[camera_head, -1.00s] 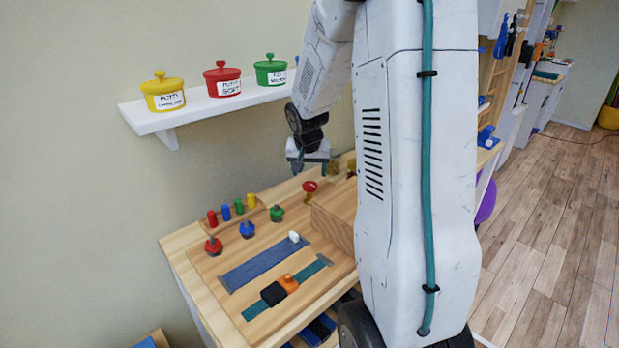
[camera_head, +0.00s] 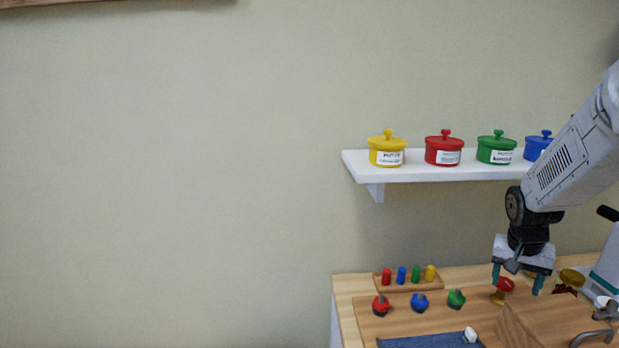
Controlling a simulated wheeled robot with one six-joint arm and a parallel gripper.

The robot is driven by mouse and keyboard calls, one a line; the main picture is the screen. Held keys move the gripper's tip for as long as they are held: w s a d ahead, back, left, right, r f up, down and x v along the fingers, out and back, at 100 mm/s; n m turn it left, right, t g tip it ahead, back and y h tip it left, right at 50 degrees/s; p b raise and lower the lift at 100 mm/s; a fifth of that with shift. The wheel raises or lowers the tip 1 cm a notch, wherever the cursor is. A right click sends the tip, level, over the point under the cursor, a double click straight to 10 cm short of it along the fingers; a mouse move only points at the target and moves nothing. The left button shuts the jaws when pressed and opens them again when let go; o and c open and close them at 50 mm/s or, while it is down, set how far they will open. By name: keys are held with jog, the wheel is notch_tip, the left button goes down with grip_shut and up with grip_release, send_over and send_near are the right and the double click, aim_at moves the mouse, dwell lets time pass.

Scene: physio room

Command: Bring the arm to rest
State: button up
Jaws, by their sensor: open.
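My gripper (camera_head: 517,278) hangs from my white arm at the right of the view, pointing down over the wooden table. Its two teal fingers are apart. A red knob-shaped piece on a gold-coloured base (camera_head: 503,288) shows between and behind the fingers; I cannot tell whether they touch it. The rest of my arm runs up and out of the right edge.
The table (camera_head: 344,288) bears red (camera_head: 381,306), blue (camera_head: 419,302) and green (camera_head: 456,299) knobs, several coloured pegs, a blue strip (camera_head: 420,341) and a wooden block (camera_head: 560,318). A white shelf (camera_head: 440,171) with lidded pots is above. Bare wall fills the left.

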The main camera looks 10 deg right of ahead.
jog(key=s+a+r+n+y, duration=0.1)
jog(key=s+a+r+n, duration=0.3)
jog(key=s+a+r, duration=0.3)
jog(key=s+a+r+n+y, duration=0.1)
jog(key=s+a+r+n, duration=0.3)
jog(key=s+a, duration=1)
jog(key=a+r, duration=0.3)
jog(key=a, duration=0.2)
jog(key=shift+s+a+n, duration=0.2)
jog(key=shift+n, duration=0.1)
jog(key=shift+c, duration=0.3)
